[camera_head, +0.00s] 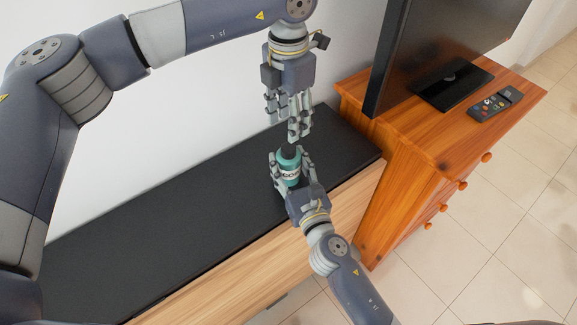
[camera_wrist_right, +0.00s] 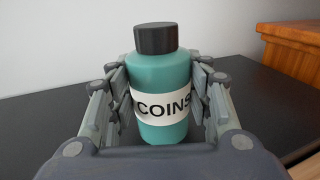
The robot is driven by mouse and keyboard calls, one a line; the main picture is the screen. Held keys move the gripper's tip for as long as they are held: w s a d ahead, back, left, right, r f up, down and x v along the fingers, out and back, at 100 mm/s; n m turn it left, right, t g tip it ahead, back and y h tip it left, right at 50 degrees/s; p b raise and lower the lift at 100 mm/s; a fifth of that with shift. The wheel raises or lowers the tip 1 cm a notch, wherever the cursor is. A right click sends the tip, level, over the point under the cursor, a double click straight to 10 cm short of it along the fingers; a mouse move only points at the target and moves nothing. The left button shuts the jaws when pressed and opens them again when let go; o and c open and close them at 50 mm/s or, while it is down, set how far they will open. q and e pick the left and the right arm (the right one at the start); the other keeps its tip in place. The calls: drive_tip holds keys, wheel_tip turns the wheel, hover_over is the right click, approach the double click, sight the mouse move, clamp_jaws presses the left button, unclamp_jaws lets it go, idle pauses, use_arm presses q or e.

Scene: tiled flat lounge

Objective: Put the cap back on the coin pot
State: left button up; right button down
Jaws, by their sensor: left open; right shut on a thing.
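The coin pot (camera_wrist_right: 158,78) is a teal bottle with a white band reading "COINS". It stands upright on the black bench top, and it also shows in the head view (camera_head: 289,164). The dark cap (camera_wrist_right: 155,38) sits on top of the pot's neck in the right wrist view; whether it is tightened I cannot tell. My right gripper (camera_head: 291,172) is shut around the pot's body, one finger on each side. My left gripper (camera_head: 289,135) is open, pointing down just above the cap, and its fingers partly hide the cap in the head view.
The black bench top (camera_head: 150,215) is otherwise bare. A wooden drawer cabinet (camera_head: 415,160) stands to the right, carrying a television (camera_head: 430,50) and a remote control (camera_head: 495,104). A white wall rises behind the bench.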

sight(289, 147)
idle(0.4)
use_arm(q)
drive_tip(key=shift+f, duration=4)
clamp_jaws()
drive_tip(key=shift+o, duration=0.6)
unclamp_jaws()
